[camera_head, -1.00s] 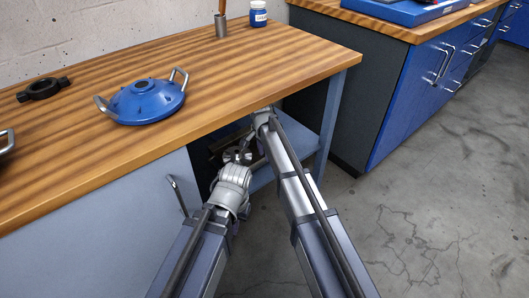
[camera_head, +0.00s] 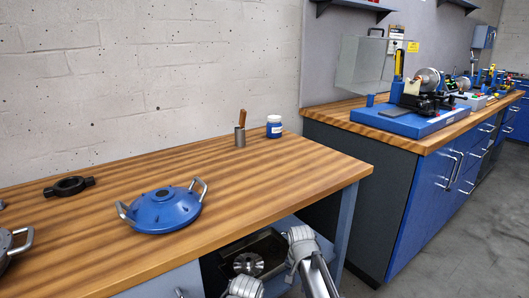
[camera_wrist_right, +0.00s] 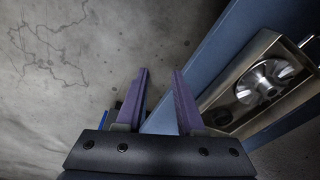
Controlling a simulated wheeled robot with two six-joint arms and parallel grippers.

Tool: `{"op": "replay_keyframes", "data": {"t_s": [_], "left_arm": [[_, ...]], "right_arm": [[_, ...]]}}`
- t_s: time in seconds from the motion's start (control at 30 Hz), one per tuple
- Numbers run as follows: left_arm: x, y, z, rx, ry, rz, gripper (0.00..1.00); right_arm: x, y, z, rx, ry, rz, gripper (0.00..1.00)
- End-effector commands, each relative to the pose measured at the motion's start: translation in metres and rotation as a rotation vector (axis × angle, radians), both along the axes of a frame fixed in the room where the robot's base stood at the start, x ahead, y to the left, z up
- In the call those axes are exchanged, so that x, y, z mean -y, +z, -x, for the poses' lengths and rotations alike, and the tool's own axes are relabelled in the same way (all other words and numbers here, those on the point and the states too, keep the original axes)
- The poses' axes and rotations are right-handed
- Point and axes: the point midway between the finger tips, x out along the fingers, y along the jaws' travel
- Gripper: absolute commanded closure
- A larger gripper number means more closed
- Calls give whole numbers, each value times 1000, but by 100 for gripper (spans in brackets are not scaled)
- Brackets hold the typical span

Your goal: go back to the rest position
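My right arm (camera_head: 302,245) comes up from the bottom of the head view, in front of the bench's lower shelf. In the right wrist view my right gripper (camera_wrist_right: 160,72) has its two purple fingers apart with nothing between them. It is beside the blue bench frame, over the grey floor. A joint of my left arm (camera_head: 246,287) shows at the bottom edge of the head view; the left gripper's fingers cannot be seen.
A silver rotor (camera_head: 248,264) lies in a tray under the wooden bench (camera_head: 100,240); the wrist view shows it too (camera_wrist_right: 266,82). A balancing machine (camera_head: 420,120) is behind right.

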Motion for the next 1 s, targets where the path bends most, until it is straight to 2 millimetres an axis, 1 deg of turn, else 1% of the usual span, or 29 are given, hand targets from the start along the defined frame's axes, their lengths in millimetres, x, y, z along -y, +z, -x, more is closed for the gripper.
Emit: {"op": "replay_keyframes", "data": {"t_s": [0.03, 0.1, 0.3, 0.5, 0.57, 0.6, 0.67, 1.0], "left_arm": [[0, 0, 0, 0, 0, 0, 100], [0, 0, 0, 0, 0, 0, 100], [0, 0, 0, 0, 0, 0, 100], [0, 0, 0, 0, 0, 0, 100], [0, 0, 0, 0, 0, 0, 100], [0, 1, 0, 0, 0, 0, 100], [0, 2, 0, 0, 0, 0, 100], [0, 5, 0, 0, 1, -1, 100]], "right_arm": [[13, 0, 31, -10, 66, 1, 63], [23, 0, 50, -21, 155, 5, 63], [43, -1, 99, -44, 357, 8, 63], [57, -1, 141, -57, 525, 9, 63], [59, -1, 152, -61, 571, 9, 63], [48, 0, 149, -70, 594, 14, 63], [37, 0, 151, -83, 621, 21, 63], [-16, 3, 178, -151, 780, 67, 63]]}}
